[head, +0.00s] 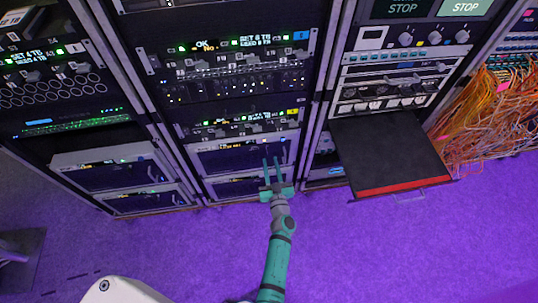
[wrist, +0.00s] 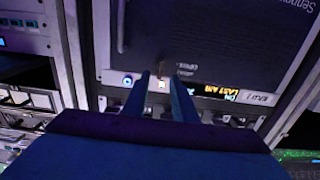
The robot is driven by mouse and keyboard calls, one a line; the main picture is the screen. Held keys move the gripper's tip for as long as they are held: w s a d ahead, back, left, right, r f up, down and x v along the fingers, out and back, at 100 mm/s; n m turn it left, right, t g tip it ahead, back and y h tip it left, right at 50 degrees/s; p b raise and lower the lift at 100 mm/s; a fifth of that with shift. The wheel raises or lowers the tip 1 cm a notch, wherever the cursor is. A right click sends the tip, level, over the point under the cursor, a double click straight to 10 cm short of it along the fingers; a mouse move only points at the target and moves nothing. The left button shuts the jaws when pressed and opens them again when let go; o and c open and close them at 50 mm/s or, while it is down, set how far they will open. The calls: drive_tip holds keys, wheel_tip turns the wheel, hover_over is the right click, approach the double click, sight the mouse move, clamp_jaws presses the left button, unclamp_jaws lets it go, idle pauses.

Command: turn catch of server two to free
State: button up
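A server (head: 232,44) with a lit display and a blue tag at its right end sits high in the middle rack; its tag looks like a 2 but is small. Its catch is too small for me to read its setting. My gripper (head: 272,158) is low in front of the same rack, before a grey-framed dark unit (head: 241,157). In the wrist view my gripper (wrist: 158,76) shows two fingers with a gap between them, nothing held. A small lit button (wrist: 162,84) and a thin upright part (wrist: 161,67) show between and beyond the fingertips.
A dark pulled-out shelf (head: 386,155) with a red front edge juts out to the right of my arm. Orange cables (head: 482,108) hang at the far right. Another rack of units (head: 60,90) stands at left. The purple floor (head: 375,250) in front is mostly clear.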

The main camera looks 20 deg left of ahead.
sight(268, 153)
drive_tip(key=x, duration=0.5)
drive_tip(key=shift+d, duration=0.1)
clamp_jaws()
